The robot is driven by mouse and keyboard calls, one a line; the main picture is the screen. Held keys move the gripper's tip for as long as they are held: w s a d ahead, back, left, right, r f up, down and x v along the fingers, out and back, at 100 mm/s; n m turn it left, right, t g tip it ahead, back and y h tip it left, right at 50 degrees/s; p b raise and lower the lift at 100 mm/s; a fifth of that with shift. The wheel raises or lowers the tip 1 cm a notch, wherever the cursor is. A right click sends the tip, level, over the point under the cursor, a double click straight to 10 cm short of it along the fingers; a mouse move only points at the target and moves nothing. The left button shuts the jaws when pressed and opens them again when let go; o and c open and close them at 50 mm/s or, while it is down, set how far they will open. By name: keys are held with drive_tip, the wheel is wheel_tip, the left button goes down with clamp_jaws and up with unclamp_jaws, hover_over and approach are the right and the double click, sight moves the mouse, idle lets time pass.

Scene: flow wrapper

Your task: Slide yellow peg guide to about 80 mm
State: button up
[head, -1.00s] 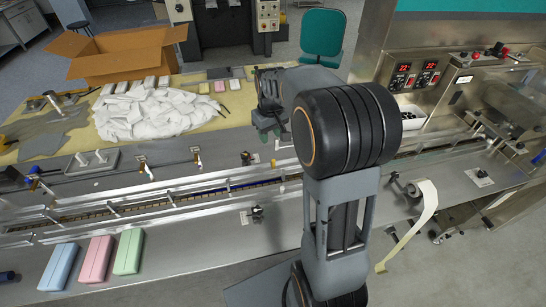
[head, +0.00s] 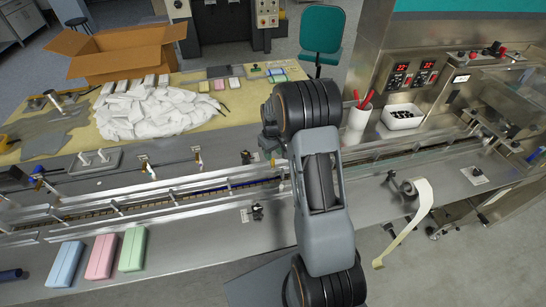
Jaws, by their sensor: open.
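My gripper (head: 269,143) shows only in part at the left of my arm, above the conveyor's back side and to the right of these pieces. It is open, with nothing seen in it. My arm hides the conveyor section behind it.
The railed conveyor (head: 110,211) runs across the view. Blue, pink and green packs (head: 99,256) lie in front at left. White wrappers (head: 155,110) and a cardboard box (head: 125,52) are behind. A white cup with red pens (head: 356,124) and a white bin (head: 402,117) stand right of my arm.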

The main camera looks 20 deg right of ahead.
sight(273, 159)
drive_tip(key=shift+f, duration=1.75)
clamp_jaws()
